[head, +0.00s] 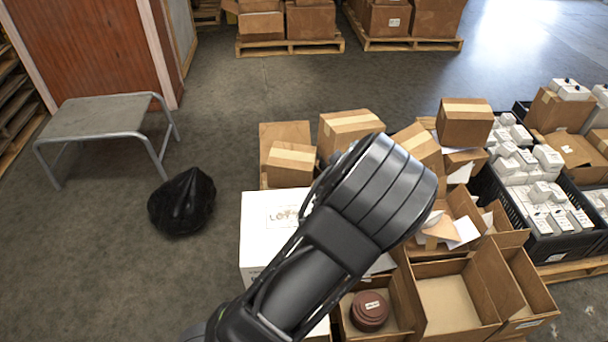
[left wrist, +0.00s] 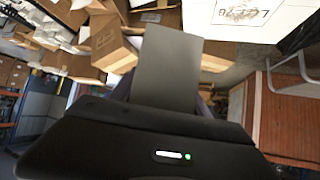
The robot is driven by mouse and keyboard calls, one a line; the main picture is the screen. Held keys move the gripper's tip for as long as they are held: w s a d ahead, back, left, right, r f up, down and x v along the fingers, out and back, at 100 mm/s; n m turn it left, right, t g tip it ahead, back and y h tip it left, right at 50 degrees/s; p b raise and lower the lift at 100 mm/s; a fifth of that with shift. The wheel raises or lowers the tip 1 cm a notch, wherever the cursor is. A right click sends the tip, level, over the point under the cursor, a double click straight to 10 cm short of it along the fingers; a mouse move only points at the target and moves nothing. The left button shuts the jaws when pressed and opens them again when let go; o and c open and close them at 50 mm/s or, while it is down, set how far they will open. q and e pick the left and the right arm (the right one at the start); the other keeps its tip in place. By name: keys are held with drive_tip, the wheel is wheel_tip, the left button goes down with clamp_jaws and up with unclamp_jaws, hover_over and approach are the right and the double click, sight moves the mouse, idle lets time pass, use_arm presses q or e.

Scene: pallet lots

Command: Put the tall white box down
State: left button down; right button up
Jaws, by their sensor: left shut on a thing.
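My left gripper (left wrist: 165,108) is shut on a flat-faced upright thing that looks dark grey in shade, taken as the tall white box (left wrist: 168,65). It stands out from the gripper in the left wrist view; its lower end and the fingertips cannot be made out. In the head view my left arm crosses the middle and hides the gripper and the held box. A large white box with printed lettering (head: 262,235) stands left of the arm; it also shows at the top right of the left wrist view (left wrist: 245,18). My right gripper is not in view.
Brown cartons (head: 466,122) crowd the pallet behind and right of my arm. Open cartons (head: 450,300) lie in front, one holding a round brown thing (head: 369,310). Black crates (head: 545,245) of white packs stand right. A black bag (head: 182,203) and metal-legged bench (head: 100,118) stand left, with bare floor around.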

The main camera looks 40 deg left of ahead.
use_arm(q)
drive_tip(key=d+r+m+h+p, duration=0.2)
drive_tip(key=d+r, duration=0.4)
drive_tip(key=d, duration=0.4)
drive_tip(key=shift+d+r+m+t+h+p, duration=0.2)
drive_tip(key=shift+m+t+h+p, duration=0.15)
drive_tip(key=shift+m+h, duration=0.55)
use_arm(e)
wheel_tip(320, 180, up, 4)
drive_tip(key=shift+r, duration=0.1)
use_arm(q)
drive_tip(key=shift+s+a, duration=0.1)
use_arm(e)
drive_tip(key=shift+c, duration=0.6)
